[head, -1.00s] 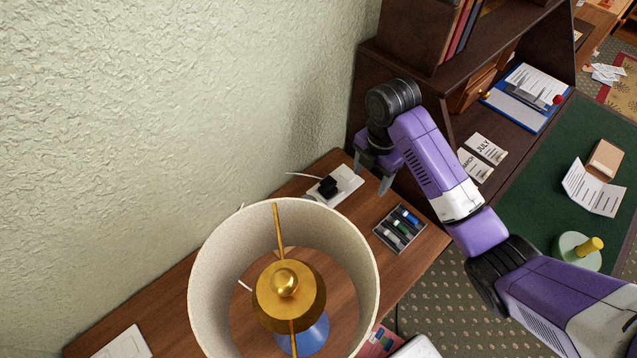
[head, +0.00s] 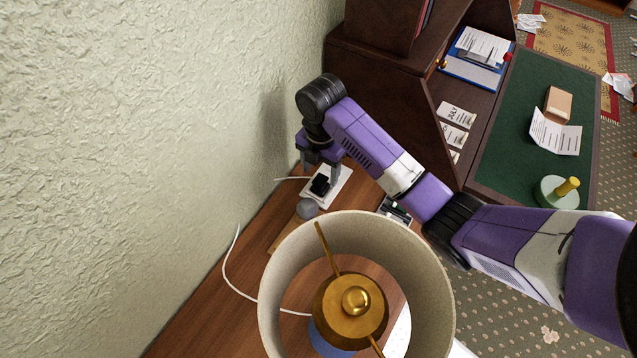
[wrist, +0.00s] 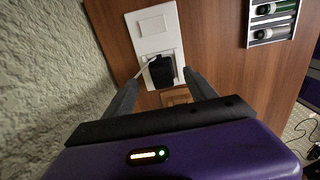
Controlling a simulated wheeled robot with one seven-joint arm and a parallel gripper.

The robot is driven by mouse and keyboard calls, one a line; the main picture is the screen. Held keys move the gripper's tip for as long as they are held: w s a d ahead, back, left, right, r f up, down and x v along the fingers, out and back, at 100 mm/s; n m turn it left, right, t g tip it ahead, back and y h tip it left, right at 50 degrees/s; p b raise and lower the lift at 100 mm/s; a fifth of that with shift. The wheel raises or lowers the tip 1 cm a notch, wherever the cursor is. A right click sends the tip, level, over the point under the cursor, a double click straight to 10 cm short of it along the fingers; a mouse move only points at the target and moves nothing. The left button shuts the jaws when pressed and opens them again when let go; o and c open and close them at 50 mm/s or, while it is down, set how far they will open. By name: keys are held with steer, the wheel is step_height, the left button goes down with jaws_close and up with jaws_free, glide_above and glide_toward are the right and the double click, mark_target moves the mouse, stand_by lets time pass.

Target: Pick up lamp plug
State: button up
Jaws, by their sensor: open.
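The lamp plug (head: 319,186) is small and black and sits in a white socket plate (head: 341,178) lying on the wooden table, near the wall. In the wrist view the black plug (wrist: 162,72) sits in the near end of the white plate (wrist: 153,26). A white cord runs beside it. My gripper (head: 320,178) is over the plate, pointing down, with its fingers open. In the wrist view the fingers of my gripper (wrist: 161,80) stand left and right of the plug, with gaps. I cannot tell whether the fingertips are down at plug height.
A lamp with a cream shade (head: 283,285) stands close in front on the table (head: 210,318). A tray of markers (head: 395,211) lies right of the plate. A grey ball-shaped thing (head: 307,208) sits near the plug. The textured wall (head: 150,150) and dark shelf (head: 400,70) bound the space.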

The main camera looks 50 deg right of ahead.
mark_target(321, 180)
steer(key=f, duration=0.4)
steer(key=shift+s+a+f, duration=0.15)
steer(key=shift+s, duration=0.05)
steer(key=shift+c, duration=0.3)
jaws_close()
